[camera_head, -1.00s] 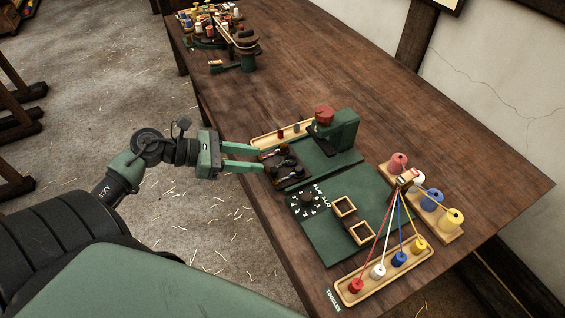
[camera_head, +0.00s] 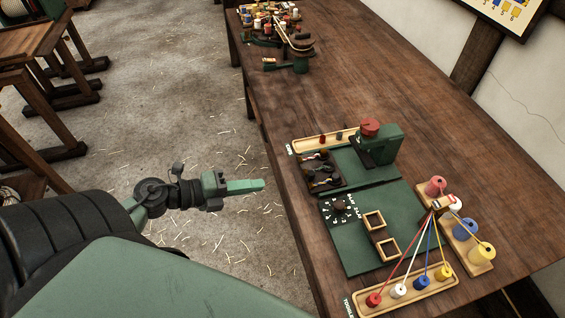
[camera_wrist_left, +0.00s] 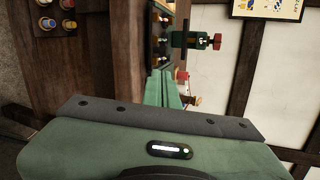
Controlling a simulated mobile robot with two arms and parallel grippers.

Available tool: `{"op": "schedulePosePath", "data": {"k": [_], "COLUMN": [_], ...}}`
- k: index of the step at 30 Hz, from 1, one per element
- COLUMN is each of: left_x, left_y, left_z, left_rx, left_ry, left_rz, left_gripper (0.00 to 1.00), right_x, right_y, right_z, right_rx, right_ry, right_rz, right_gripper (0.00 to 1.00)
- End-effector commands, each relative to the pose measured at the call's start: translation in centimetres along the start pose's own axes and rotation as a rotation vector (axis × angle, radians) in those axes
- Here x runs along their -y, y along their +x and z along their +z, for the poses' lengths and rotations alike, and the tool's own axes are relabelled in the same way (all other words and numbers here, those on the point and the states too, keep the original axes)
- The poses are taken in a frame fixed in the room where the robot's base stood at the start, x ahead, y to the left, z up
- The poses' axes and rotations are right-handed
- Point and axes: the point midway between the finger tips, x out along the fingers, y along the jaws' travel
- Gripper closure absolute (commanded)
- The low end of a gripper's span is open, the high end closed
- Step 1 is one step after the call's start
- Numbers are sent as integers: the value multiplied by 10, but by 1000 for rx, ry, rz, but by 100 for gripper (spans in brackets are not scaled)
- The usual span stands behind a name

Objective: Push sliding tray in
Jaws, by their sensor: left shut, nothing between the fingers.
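A dark brown tray (camera_head: 321,172) holding small dark and pale parts lies at the left of a green board, in front of a green press (camera_head: 378,145) with a red top. I take this to be the sliding tray; how far in it sits I cannot tell. My left gripper (camera_head: 262,185) is shut and empty, over the floor left of the table edge. It is apart from the tray, its fingers pointing right towards it. In the left wrist view the green fingers (camera_wrist_left: 162,92) point towards the bench, with the press (camera_wrist_left: 190,40) beyond. My right gripper is not in view.
A green panel (camera_head: 352,250) holds a black dial (camera_head: 340,207) and two square wooden frames. Colored cords run from spools to pegs in a wooden tray (camera_head: 377,306). A light wooden tray (camera_head: 310,145) lies behind the brown tray.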

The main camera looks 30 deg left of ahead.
Motion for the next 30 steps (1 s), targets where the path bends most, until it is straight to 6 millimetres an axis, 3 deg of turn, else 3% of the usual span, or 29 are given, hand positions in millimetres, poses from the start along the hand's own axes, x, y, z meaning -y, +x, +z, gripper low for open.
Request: {"op": "schedulePosePath", "data": {"k": [3, 10, 22, 30], "left_x": [-2, -1, 0, 8], "left_y": [-3, 11, 93, 128], "left_z": [-4, -3, -1, 1], "left_rx": [21, 30, 29, 29], "left_ry": [-135, -184, -182, -181], "left_rz": [0, -3, -4, -2], "left_gripper": [100, 100, 100, 100], "right_x": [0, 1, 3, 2], "right_y": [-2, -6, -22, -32], "right_z": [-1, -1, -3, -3], "right_rx": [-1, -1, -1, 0], "right_ry": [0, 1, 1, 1], "right_rz": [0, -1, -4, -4], "right_gripper": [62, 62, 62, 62]}}
